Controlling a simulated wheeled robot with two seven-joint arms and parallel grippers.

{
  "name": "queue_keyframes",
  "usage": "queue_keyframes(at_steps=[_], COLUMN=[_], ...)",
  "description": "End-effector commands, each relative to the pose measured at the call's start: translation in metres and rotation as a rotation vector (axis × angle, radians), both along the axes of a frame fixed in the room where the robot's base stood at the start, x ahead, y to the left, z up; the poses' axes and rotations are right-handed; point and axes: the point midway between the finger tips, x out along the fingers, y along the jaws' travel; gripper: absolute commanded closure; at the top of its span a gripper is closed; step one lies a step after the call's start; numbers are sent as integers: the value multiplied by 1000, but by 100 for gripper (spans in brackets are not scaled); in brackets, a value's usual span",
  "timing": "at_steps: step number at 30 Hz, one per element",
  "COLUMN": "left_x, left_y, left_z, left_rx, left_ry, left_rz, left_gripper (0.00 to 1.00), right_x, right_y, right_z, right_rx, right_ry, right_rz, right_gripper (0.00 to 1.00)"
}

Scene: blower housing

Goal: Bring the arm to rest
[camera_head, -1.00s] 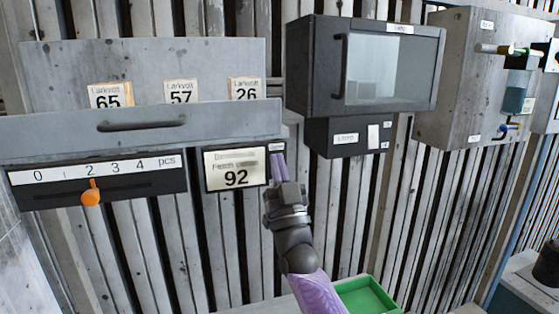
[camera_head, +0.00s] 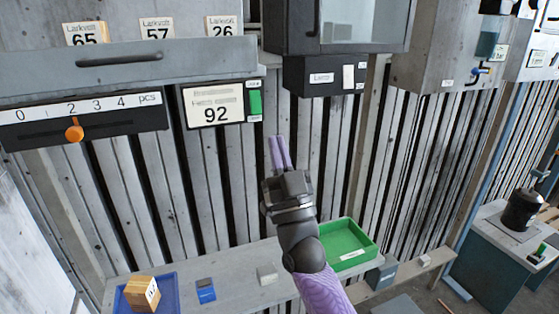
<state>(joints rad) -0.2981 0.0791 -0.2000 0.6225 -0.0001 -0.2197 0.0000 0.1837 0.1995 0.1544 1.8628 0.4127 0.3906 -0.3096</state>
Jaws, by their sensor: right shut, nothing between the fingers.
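My right gripper (camera_head: 280,153) is in the middle of the camera_head view, pointing up, with its two purple fingers close together and empty. It is in front of the slatted wall, below and right of the sign reading 92 (camera_head: 214,114). A green switch (camera_head: 255,103) at the sign's right edge is in plain view, and the gripper is apart from it. My purple forearm comes up from the bottom, in front of the shelf. My left gripper is not in view.
A shelf (camera_head: 232,285) below holds a green tray (camera_head: 372,251), a blue tray (camera_head: 173,296) with a wooden block (camera_head: 142,293), and small blocks. Above are a drawer (camera_head: 190,60), a slider with an orange knob (camera_head: 74,130) at 2, and a dark cabinet (camera_head: 291,26). The wall front is clear.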

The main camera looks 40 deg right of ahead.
Motion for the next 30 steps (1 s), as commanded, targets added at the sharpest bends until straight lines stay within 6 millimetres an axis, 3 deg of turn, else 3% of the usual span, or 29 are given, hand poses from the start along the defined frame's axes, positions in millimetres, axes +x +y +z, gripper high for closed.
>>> queue_keyframes(at_steps=[16,18,20,22,26,30], left_x=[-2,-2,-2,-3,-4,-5], left_y=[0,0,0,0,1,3], left_z=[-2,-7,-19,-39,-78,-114], left_rx=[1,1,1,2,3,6], left_ry=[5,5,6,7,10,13], left_rz=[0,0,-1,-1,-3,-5], left_gripper=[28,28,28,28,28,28], right_x=[-5,-1,9,25,40,25], right_y=[1,2,4,9,22,38], right_z=[-4,-16,-49,-112,-256,-406], right_rx=[0,1,5,11,25,36], right_ry=[1,28,102,243,566,905], right_rz=[0,3,13,31,73,112], right_gripper=[100,100,100,100,100,100])
